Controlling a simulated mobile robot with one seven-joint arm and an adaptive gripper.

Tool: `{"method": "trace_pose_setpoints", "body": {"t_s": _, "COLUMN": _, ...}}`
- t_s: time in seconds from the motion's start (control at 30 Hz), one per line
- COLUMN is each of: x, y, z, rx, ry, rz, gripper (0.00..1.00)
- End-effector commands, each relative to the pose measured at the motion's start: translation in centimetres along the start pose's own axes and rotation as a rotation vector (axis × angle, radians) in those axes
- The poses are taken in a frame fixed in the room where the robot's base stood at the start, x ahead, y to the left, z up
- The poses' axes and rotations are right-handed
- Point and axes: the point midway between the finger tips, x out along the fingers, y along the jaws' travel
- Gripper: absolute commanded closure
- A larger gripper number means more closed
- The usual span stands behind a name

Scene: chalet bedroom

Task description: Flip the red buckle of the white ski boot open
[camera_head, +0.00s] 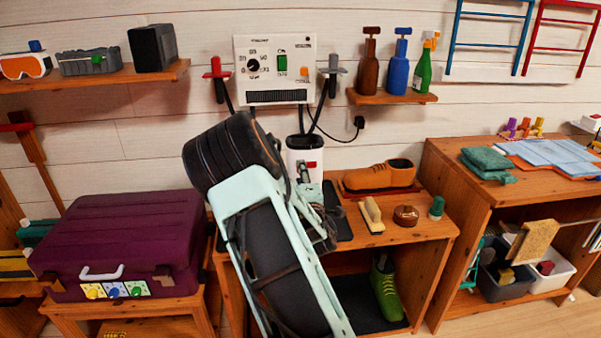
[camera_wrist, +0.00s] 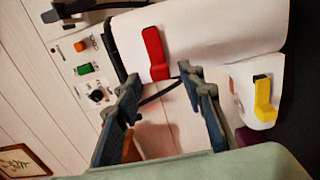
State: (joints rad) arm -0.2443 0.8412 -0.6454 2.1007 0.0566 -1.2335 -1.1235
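The white ski boot (camera_head: 305,143) stands upright on the bench below the wall panel, its lower part hidden by my arm and gripper. In the wrist view the white boot shell (camera_wrist: 205,45) fills the upper middle. Its red buckle (camera_wrist: 155,53) is a long lever on the shell; it shows small in the head view (camera_head: 312,164). A yellow buckle (camera_wrist: 264,98) sits on another part of the boot. My gripper (camera_wrist: 161,77) is open and empty, its fingertips at one end of the red buckle; contact cannot be told. It is partly hidden by my arm in the head view (camera_head: 308,185).
A brown shoe (camera_head: 380,176), a brush (camera_head: 372,214) and a round tin (camera_head: 406,215) lie right of the boot. Dark hoses hang from the wall panel (camera_head: 275,70) above. A purple suitcase (camera_head: 125,235) stands left. A green shoe (camera_head: 386,288) is on the shelf below.

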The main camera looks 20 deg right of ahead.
Motion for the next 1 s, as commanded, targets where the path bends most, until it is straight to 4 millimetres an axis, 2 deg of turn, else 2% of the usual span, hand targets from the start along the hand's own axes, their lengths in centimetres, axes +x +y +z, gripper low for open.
{"method": "trace_pose_setpoints", "body": {"t_s": 0.2, "x": 2.0, "y": 0.0, "z": 0.0, "rx": 0.000, "ry": 0.001, "rz": 0.000, "gripper": 0.64}}
{"method": "trace_pose_setpoints", "body": {"t_s": 0.57, "x": 2.4, "y": 0.0, "z": 0.0, "rx": 0.000, "ry": 0.001, "rz": -0.001, "gripper": 0.64}}
{"method": "trace_pose_setpoints", "body": {"t_s": 0.9, "x": 2.4, "y": 0.0, "z": 0.0, "rx": 0.000, "ry": 0.000, "rz": -0.001, "gripper": 1.00}}
{"method": "trace_pose_setpoints", "body": {"t_s": 1.0, "x": 2.4, "y": 0.0, "z": 0.0, "rx": -0.001, "ry": 0.001, "rz": -0.001, "gripper": 1.00}}
